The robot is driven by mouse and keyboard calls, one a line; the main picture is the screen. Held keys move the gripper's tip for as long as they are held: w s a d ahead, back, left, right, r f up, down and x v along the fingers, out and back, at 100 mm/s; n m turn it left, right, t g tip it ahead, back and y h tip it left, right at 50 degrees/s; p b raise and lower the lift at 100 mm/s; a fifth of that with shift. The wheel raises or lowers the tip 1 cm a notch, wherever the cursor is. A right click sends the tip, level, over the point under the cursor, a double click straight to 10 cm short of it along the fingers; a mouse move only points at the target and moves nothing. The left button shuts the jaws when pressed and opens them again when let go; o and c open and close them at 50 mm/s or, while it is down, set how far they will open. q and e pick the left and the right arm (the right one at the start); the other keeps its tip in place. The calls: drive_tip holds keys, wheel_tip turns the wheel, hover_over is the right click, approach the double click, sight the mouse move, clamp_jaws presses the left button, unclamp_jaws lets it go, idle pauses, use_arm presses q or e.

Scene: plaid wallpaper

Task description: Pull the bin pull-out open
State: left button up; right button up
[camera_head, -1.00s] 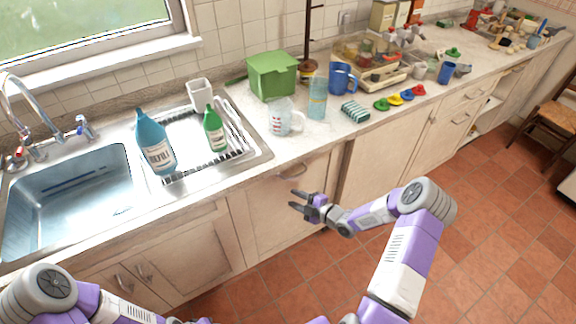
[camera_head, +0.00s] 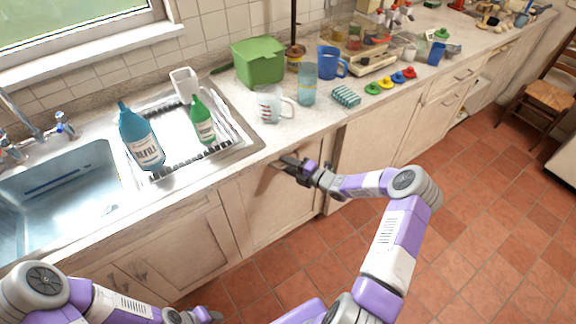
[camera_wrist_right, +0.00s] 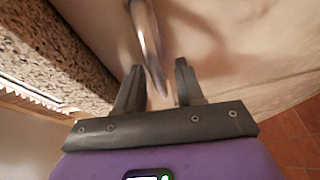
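The bin pull-out (camera_head: 272,212) is a pale, worn cabinet front under the counter, right of the sink. It looks closed. Its curved metal handle (camera_wrist_right: 147,38) shows in the right wrist view and reaches down between the fingertips. My right gripper (camera_head: 284,162) is at the top of this front, just below the counter edge, and hides most of the handle in the head view. In the wrist view, the right gripper (camera_wrist_right: 157,84) is open, with one finger on each side of the handle and visible gaps. My left gripper (camera_head: 207,316) is low at the bottom edge, mostly cut off.
The counter edge (camera_wrist_right: 62,58) lies close beside the right gripper in the wrist view. A measuring cup (camera_head: 270,104) and a glass (camera_head: 307,86) stand on the counter above. The tiled floor (camera_head: 480,215) before the cabinets is clear.

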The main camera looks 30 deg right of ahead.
clamp_jaws()
drive_tip(key=shift+s, duration=0.1)
idle(0.3)
